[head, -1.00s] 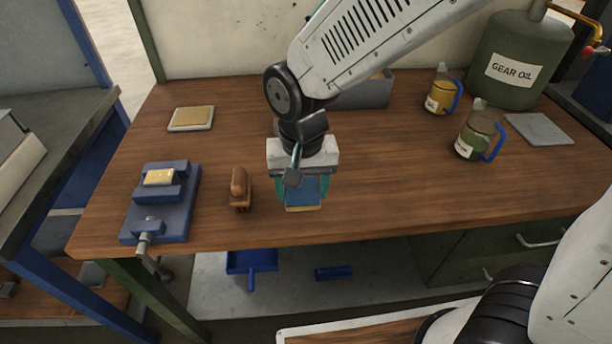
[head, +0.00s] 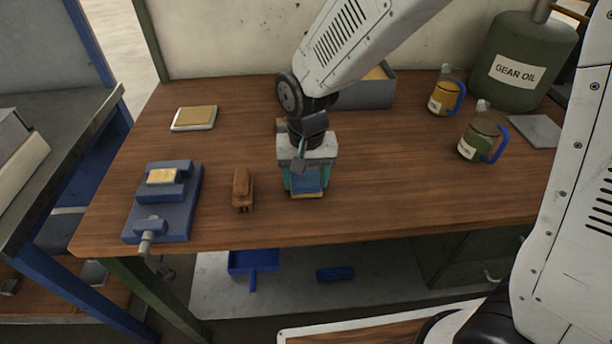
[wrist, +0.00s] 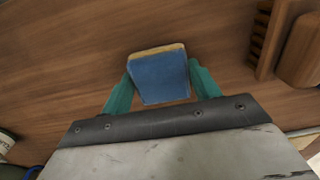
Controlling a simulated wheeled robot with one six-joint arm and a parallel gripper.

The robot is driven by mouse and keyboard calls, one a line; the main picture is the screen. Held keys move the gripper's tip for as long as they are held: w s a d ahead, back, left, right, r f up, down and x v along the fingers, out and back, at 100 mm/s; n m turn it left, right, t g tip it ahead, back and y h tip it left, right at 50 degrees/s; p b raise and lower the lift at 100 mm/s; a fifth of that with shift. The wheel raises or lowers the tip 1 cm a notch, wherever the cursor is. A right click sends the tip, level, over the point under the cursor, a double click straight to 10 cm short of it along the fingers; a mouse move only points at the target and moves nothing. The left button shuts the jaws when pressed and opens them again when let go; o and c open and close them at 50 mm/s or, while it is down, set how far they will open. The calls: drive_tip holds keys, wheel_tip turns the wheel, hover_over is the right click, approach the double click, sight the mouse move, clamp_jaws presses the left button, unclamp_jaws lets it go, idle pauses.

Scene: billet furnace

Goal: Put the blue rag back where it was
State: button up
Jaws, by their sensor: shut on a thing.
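The blue rag (head: 307,184) is a flat folded block with a tan edge along one side. It also shows in the wrist view (wrist: 160,80), between two teal fingers. My gripper (head: 306,181) is shut on it, over the middle of the wooden workbench (head: 400,190), right of the brush. The rag is low over the bench top; I cannot tell whether it touches the wood. The gripper body hides part of the rag.
A wooden brush (head: 242,188) and a blue vise (head: 165,200) stand to the left. A tan pad on a pale tray (head: 194,118) lies behind them. A grey bin (head: 372,92), oil jugs (head: 482,138) and a gear oil can (head: 520,70) are at the back right. The bench front right is clear.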

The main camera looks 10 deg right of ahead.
sight(306, 180)
drive_tip(key=shift+f, duration=0.15)
drive_tip(key=o, duration=0.9)
drive_tip(key=shift+o, duration=0.2)
wheel_tip(306, 180, up, 12)
drive_tip(key=shift+r, duration=0.2)
drive_tip(key=s+d+r, duration=0.5)
drive_tip(key=s+d, duration=0.1)
drive_tip(key=d, duration=0.5)
drive_tip(key=s+d+t, duration=0.1)
drive_tip(key=s+d, duration=0.8)
drive_tip(key=s, duration=0.4)
drive_tip(key=shift+d+r, duration=0.35)
drive_tip(key=shift+d, duration=0.05)
drive_tip(key=shift+s, duration=0.1)
